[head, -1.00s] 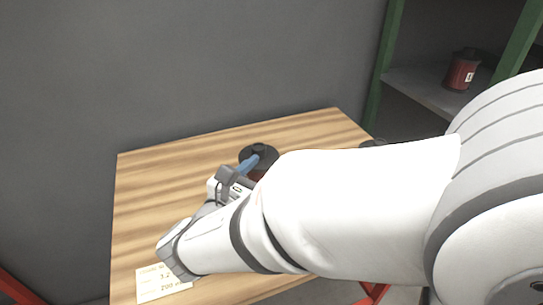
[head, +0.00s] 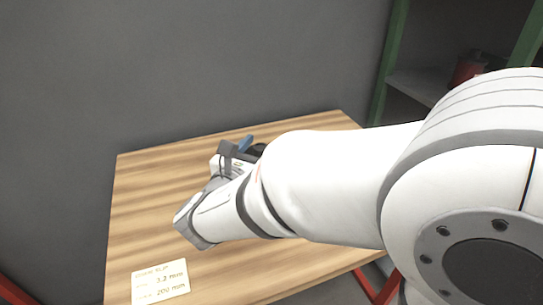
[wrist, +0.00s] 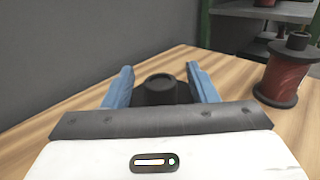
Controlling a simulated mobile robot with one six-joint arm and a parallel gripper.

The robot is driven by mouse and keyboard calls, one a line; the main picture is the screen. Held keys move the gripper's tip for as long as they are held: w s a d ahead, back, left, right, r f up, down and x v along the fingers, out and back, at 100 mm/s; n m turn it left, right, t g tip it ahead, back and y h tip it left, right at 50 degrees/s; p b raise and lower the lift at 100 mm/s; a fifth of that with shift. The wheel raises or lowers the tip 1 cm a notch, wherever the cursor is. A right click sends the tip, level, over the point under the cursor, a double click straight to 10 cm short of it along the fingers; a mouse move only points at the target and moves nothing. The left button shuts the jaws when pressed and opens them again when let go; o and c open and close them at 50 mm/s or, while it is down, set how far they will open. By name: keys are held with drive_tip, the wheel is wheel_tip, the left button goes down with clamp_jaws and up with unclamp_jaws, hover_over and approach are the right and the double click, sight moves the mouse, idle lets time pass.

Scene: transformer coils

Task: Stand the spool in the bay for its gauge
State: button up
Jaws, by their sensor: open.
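My gripper (wrist: 161,74) has two blue fingers spread apart in the wrist view. The black top of a spool (wrist: 160,91) shows between them, with no clear contact; its lower part is hidden behind my gripper body. In the head view my gripper (head: 240,146) is over the table, and a dark bit of this spool (head: 258,149) shows beside the finger. A second spool (wrist: 287,72), with dark red winding and black flanges, stands upright at the right of the wrist view. A paper slip (head: 160,282) on the table reads about 3.2 mm.
The wooden table (head: 150,215) has free room on its left. A shelf (head: 415,87) with green posts stands at the back right. A red spool (head: 468,68) on it is partly hidden by my arm. A grey wall stands behind.

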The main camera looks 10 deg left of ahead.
drive_tip(key=shift+c, duration=0.5)
clamp_jaws()
